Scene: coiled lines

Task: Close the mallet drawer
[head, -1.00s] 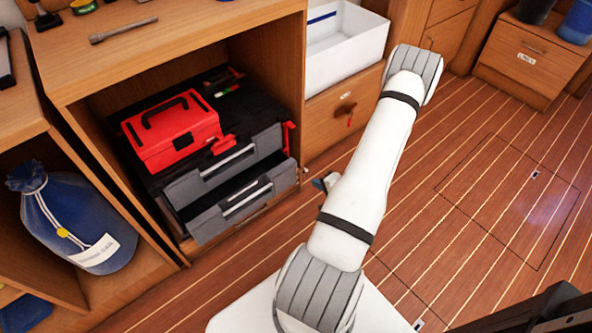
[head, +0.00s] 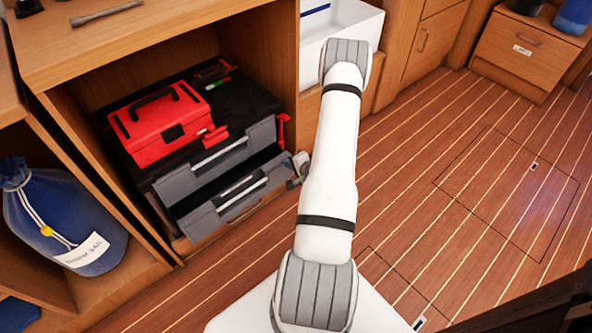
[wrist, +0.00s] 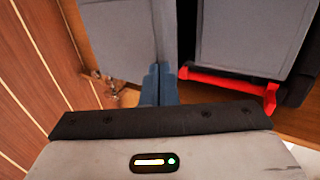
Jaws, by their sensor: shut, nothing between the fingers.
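A black and grey tool chest (head: 180,190) sits inside a wooden cabinet bay. Its upper grey drawer (head: 222,158) looks shut. Its lower grey drawer (head: 236,203) stands pulled out, with a dark gap above its front. I cannot read which one is the mallet drawer. In the wrist view, my gripper (wrist: 159,84) has its blue fingers together and empty. They are at the edge of a grey drawer panel (wrist: 130,35); I cannot tell whether they touch. A second grey panel (wrist: 243,35) is to the right. In the head view, my arm hides the fingers.
A red toolbox (head: 160,122) rests on the chest. Red trim (wrist: 230,85) is right of my fingers in the wrist view. The cabinet's wooden side panel (head: 262,60) stands beside the chest, with a white bin (head: 350,25) beyond. The floor (head: 440,170) to the right is clear.

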